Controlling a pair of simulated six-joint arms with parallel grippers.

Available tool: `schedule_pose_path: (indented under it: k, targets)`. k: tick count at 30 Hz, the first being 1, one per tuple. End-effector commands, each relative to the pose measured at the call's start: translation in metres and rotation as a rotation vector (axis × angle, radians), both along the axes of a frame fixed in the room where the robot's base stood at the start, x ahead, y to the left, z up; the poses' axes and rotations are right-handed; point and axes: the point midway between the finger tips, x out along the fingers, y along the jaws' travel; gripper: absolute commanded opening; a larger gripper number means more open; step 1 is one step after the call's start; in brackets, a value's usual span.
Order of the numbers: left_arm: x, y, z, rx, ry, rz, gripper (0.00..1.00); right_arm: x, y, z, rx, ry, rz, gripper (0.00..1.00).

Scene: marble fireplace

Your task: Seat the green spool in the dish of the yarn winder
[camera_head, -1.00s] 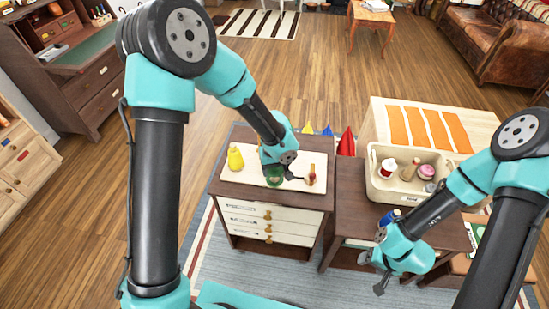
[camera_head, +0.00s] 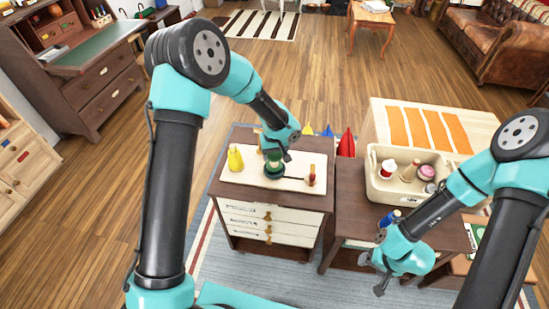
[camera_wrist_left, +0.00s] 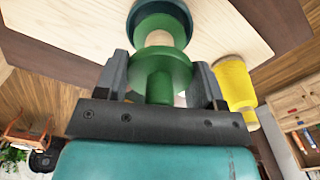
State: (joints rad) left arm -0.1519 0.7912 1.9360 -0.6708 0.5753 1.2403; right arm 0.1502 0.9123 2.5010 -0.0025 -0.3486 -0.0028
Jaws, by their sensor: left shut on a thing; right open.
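The green spool (camera_head: 273,160) is held between the fingers of my left gripper (camera_head: 278,153). In the left wrist view the spool (camera_wrist_left: 160,72) shows two green flanges and a pale core. The yarn winder stands on a pale board (camera_head: 241,175), with a dark green dish (camera_head: 275,173) and a thin rod running right to a red-brown handle (camera_head: 311,176). The spool is over the dish; its far flange lies close to the dark teal dish (camera_wrist_left: 183,10) in the wrist view. I cannot tell if they touch. My right gripper (camera_head: 379,279) is open, away at the lower right.
A yellow spool (camera_head: 235,158) stands on the board's left, and a wooden post (camera_head: 259,141) rises behind the dish. A cream bin (camera_head: 398,193) with several items stands on the right table. A blue item (camera_head: 391,216) is near my right wrist.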

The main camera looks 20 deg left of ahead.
Motion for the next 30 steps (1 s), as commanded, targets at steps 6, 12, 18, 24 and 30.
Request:
schedule_pose_path:
  k: [6,12,18,24,30]
  targets:
    - [0.0,0.0,-0.021,0.0,0.0,-0.002,0.38,0.0,0.0,0.0,0.0,0.0,0.0,0.66]
    - [0.0,0.0,-0.021,0.0,-0.001,-0.001,0.38,0.0,0.0,0.0,0.0,0.0,0.0,0.66]
    - [0.0,0.0,-0.024,-0.001,0.0,-0.001,0.38,0.0,0.0,0.0,0.0,0.0,0.0,0.66]
    - [0.0,0.0,-0.024,0.0,-0.001,-0.001,0.82,0.0,0.0,0.0,0.0,0.0,0.0,0.66]
    - [0.0,0.0,-0.024,0.0,-0.001,-0.001,0.88,0.0,0.0,0.0,0.0,0.0,0.0,0.66]
